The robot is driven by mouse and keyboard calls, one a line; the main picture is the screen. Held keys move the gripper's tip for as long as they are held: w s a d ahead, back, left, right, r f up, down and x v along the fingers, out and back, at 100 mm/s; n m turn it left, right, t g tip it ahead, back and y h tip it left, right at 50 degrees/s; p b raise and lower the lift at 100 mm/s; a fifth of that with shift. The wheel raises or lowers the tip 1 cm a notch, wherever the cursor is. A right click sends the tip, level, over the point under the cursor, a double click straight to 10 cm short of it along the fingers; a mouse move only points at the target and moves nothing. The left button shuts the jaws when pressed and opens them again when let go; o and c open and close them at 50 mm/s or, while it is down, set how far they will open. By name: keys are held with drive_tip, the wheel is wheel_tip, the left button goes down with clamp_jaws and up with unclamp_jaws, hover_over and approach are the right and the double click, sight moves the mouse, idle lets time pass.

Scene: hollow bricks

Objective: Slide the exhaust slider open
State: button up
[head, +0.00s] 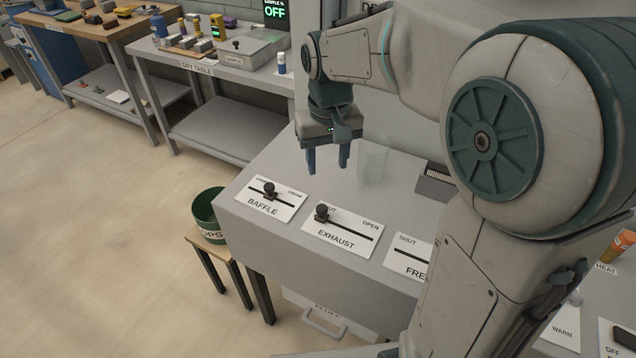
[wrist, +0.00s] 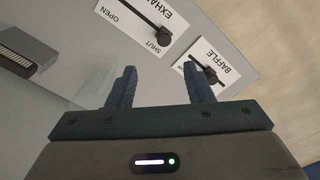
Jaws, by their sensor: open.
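The exhaust slider's dark knob (head: 321,213) sits at the SHUT end of its slot, on a white plate (head: 338,244) labelled EXHAUST. OPEN is marked at the right end of that slot. In the wrist view the same knob (wrist: 163,38) is near the SHUT mark, beyond my fingers. My gripper (head: 327,166) is open and empty, pointing down above the grey housing, behind the exhaust knob and apart from it. It also shows in the wrist view (wrist: 160,88), with both blue fingers spread.
The BAFFLE slider knob (head: 269,189) is just left of the exhaust plate. A third plate (head: 409,257), partly hidden by my arm, is to the right. A vent (head: 436,185) lies farther right. A green bin (head: 207,217) is at left.

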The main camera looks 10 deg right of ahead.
sight(322, 207)
drive_tip(key=f, duration=0.9)
drive_tip(key=w+a+f, duration=0.1)
drive_tip(key=f, duration=0.4)
clamp_jaws()
